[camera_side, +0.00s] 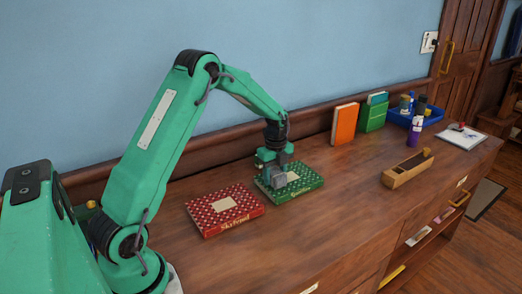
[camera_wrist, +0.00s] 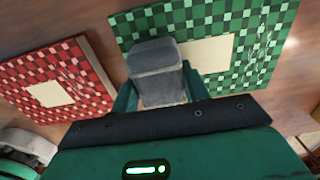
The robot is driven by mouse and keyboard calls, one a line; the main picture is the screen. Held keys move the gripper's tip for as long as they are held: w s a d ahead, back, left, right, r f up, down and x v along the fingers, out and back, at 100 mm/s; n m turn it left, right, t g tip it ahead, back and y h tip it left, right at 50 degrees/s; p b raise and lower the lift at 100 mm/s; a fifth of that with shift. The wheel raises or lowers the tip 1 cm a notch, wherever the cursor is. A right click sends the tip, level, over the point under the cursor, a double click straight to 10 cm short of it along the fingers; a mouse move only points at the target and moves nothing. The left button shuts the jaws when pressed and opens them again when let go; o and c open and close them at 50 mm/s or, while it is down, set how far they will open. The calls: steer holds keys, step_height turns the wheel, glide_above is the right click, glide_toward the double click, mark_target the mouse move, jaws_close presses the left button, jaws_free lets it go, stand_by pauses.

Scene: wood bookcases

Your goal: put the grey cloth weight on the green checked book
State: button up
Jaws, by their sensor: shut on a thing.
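The green checked book (camera_side: 308,182) lies flat on the wooden top, with a pale label on its cover. In the wrist view the book (camera_wrist: 262,60) fills the upper right. My gripper (camera_side: 275,180) points down over the left part of the book and is shut on the grey cloth weight (camera_side: 279,183). In the wrist view the weight (camera_wrist: 156,68) sits between the fingers of my gripper (camera_wrist: 158,95), over the book's near left part and beside the label. I cannot tell whether the weight touches the cover.
A red checked book (camera_side: 225,210) lies close to the left. An orange book (camera_side: 345,123) and a green box (camera_side: 372,116) stand at the back. A wooden tray (camera_side: 407,171), a purple bottle (camera_side: 415,132) and a blue bin (camera_side: 434,117) are to the right. The front middle is clear.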

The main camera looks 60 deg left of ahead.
mark_target(275, 171)
stand_by(0.3)
steer(key=o, duration=1.4)
steer(key=shift+f, duration=0.1)
steer(key=shift+c, duration=0.2)
step_height(275, 171, up, 12)
steer(key=shift+r, duration=0.2)
